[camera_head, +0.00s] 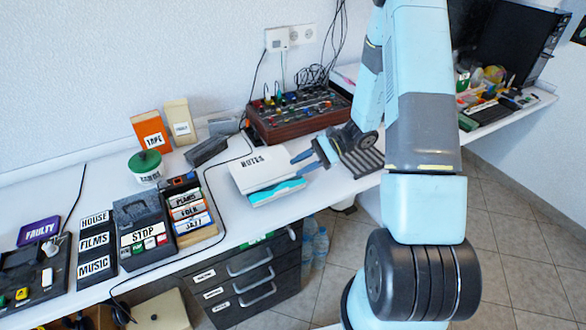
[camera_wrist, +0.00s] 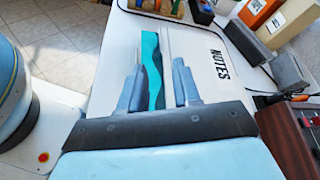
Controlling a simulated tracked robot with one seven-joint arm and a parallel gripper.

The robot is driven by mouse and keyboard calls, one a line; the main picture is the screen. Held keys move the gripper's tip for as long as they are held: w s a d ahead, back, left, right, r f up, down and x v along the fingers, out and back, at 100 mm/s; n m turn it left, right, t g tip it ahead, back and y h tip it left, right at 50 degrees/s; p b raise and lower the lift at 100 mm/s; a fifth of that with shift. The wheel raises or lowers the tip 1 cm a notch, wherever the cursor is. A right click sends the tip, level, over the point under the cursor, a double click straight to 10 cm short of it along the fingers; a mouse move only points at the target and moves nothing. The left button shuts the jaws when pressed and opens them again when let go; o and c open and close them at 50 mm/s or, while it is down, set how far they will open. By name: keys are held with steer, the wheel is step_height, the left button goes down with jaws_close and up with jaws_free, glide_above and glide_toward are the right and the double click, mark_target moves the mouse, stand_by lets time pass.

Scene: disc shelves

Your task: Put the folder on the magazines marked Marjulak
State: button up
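A white item marked NOTES (camera_head: 258,163) lies on the white desk in the head view, with a teal wavy edge (camera_head: 277,193) along its front. It also shows in the wrist view (camera_wrist: 205,75), where the teal strip (camera_wrist: 152,72) runs between my fingers. I cannot tell whether this is the folder or magazines. My gripper (camera_head: 311,158) is at its right edge, fingers apart on either side of the teal and pale strips; the wrist view shows the gripper too (camera_wrist: 157,88). I cannot see whether the fingers touch it. I read no Marjulak label anywhere.
A dark red mixer (camera_head: 298,116) stands behind. A black STOP device (camera_head: 140,232), a PIANO, FOLK and JAZZ rack (camera_head: 190,210) and an orange TAPE box (camera_head: 150,131) stand left. Grey drawers (camera_head: 243,275) are under the desk. Cables cross the desktop.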

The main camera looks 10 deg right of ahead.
steer(key=shift+d+r, duration=0.15)
steer(key=shift+r, duration=0.1)
steer(key=s+d+r+n+t+h, duration=0.2)
steer(key=s+r, duration=0.5)
steer(key=r, duration=0.4)
steer(key=s+d+r+n+t+h, duration=0.2)
steer(key=s+r+n+h, duration=0.3)
steer(key=r, duration=0.6)
steer(key=s+d+r+n+t+h, duration=0.2)
steer(key=s+r+h, duration=0.4)
steer(key=s+r, duration=0.4)
steer(key=shift+d+r+n+t+h, duration=0.25)
steer(key=shift+r+n+t, duration=0.45)
steer(key=shift+n, duration=0.4)
steer(key=shift+r, duration=0.1)
